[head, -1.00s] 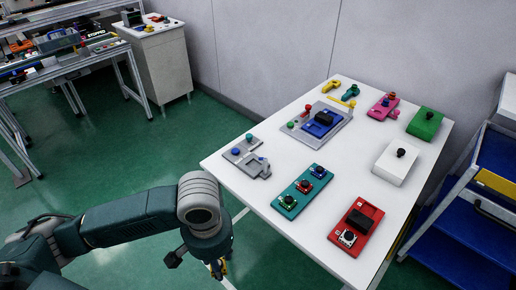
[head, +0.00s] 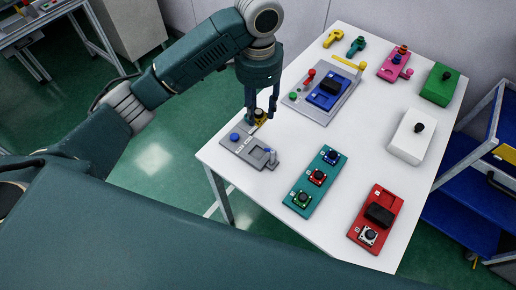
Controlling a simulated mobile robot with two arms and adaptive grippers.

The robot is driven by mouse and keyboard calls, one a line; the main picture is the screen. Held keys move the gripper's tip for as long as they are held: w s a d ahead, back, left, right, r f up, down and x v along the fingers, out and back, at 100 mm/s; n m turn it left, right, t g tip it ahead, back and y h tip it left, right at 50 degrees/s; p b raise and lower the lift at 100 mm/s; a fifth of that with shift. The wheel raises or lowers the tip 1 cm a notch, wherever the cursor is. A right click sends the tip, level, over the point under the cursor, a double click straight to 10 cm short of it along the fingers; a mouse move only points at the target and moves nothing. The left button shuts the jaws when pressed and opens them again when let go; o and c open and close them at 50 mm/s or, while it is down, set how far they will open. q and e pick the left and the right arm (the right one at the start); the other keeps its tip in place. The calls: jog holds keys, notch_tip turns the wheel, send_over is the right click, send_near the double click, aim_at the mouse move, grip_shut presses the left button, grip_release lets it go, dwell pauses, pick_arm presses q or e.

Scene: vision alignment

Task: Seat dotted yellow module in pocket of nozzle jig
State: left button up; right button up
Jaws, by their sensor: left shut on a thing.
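My left gripper (head: 261,112) reaches down over the left edge of the white table and is shut on a small yellow module (head: 260,116) with a dark top. Dots on the module are too small to make out. The grey jig (head: 236,150) lies below and beside it, with a blue knob at its left, a square pocket (head: 261,154) and a small upright grey nozzle (head: 273,159) at the pocket's right. The module appears near the jig's back edge, away from the pocket; its exact height is unclear. My right gripper is not in view.
A teal tray (head: 307,197) with several modules, a red tray (head: 359,242), a white box (head: 400,150), a green box (head: 437,87) and a grey fixture (head: 325,110) with a blue block stand around the table (head: 340,158). Bare tabletop lies between them.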

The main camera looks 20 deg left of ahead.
pick_arm(q)
notch_tip(320, 180, down, 14)
jog(key=shift+w+a+f+p, duration=0.15)
jog(key=shift+p, duration=0.9)
notch_tip(320, 180, down, 3)
jog(key=shift+f, duration=0.2)
jog(key=shift+f+p, duration=0.3)
jog(key=shift+f, duration=0.15)
jog(key=o, duration=1.1)
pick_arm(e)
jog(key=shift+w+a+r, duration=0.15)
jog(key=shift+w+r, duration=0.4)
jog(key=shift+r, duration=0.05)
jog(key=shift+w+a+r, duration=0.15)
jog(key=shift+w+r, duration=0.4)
